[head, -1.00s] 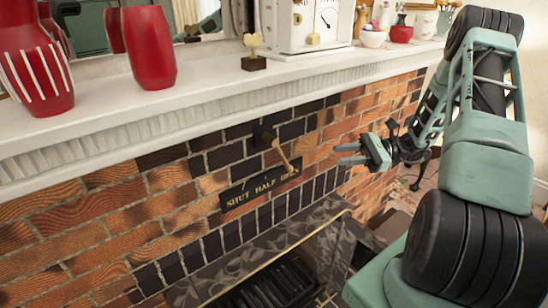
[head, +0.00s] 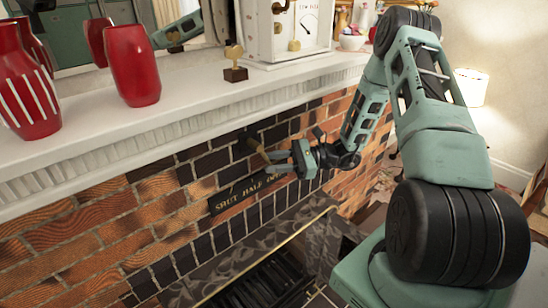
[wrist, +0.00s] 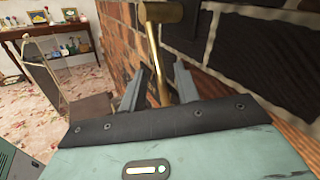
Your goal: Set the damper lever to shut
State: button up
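The brass damper lever (head: 262,154) hangs from a dark pivot on the brick face and slants down to the right, toward the OPEN end of its plate. The black label plate (head: 234,197) reads SHUT, HALF and OPEN from left to right; my gripper partly covers OPEN. My gripper (head: 274,162) is at the lever. In the wrist view the lever (wrist: 154,50) runs down between the two spread fingers of my gripper (wrist: 158,82), with gaps visible beside it. The lever's lower end is hidden in the head view.
The white mantel shelf (head: 180,110) juts out above the lever. It holds red vases (head: 131,70), a small gold ornament (head: 235,60) and a white box with a dial (head: 290,30). The dark hearth opening (head: 270,285) lies below. The brick wall left of the plate is clear.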

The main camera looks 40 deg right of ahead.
jog(key=shift+w+a, duration=0.35)
jog(key=shift+a, duration=0.3)
grip_shut()
jog(key=shift+a+f, duration=0.1)
jog(key=a+m+t+y+b, duration=0.2)
jog(key=a+m+t, duration=0.4)
jog(key=m+t, duration=0.4)
jog(key=shift+s+a+m+y+b, duration=0.2)
jog(key=shift+a+m+y+b, duration=0.15)
jog(key=shift+y, duration=0.45)
